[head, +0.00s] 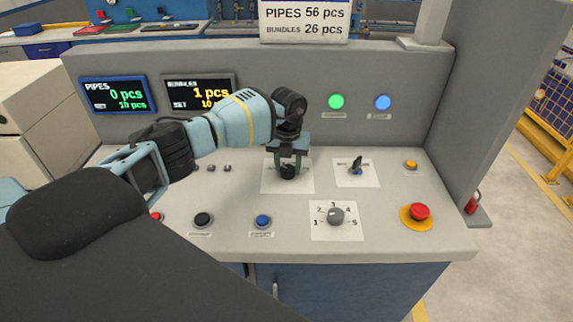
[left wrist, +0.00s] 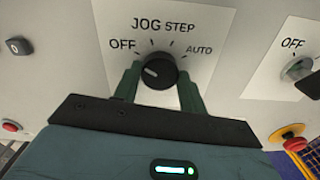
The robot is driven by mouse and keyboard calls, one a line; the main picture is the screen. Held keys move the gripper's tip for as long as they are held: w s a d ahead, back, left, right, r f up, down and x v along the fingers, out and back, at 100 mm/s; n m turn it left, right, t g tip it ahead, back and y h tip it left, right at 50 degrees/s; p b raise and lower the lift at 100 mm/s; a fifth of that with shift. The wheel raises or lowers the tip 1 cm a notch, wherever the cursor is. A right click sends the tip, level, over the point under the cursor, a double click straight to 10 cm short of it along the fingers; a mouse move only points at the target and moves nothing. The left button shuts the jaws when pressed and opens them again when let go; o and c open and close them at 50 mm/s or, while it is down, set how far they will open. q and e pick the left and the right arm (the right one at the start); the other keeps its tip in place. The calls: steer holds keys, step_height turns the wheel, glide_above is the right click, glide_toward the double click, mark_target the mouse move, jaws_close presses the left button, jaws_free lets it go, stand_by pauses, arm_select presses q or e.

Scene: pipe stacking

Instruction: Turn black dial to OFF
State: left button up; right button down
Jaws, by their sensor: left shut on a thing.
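The black dial (head: 288,173) sits on a white plate (head: 270,187) on the sloped grey console. In the left wrist view the dial (left wrist: 158,70) has the labels OFF, JOG, STEP and AUTO in an arc above it. Its pale mark lies on its left side, roughly towards the OFF side. My left gripper (head: 288,165) points down over the dial, its green fingers on either side. In the left wrist view the left gripper (left wrist: 159,85) is shut on the dial. My right gripper is not in view.
Right of the dial are a smaller switch (head: 356,166) and a red emergency button (head: 420,212) on yellow. A grey numbered knob (head: 336,216) and a blue button (head: 263,221) sit in front. Two screens (head: 115,95) stand behind my left arm.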

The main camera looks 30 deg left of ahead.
mark_target(288, 168)
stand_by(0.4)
arm_select(q)
steer(key=o, duration=1)
steer(key=shift+c, duration=0.2)
steer(key=shift+r, duration=0.1)
step_height(288, 168, up, 8)
steer(key=shift+f, duration=0.2)
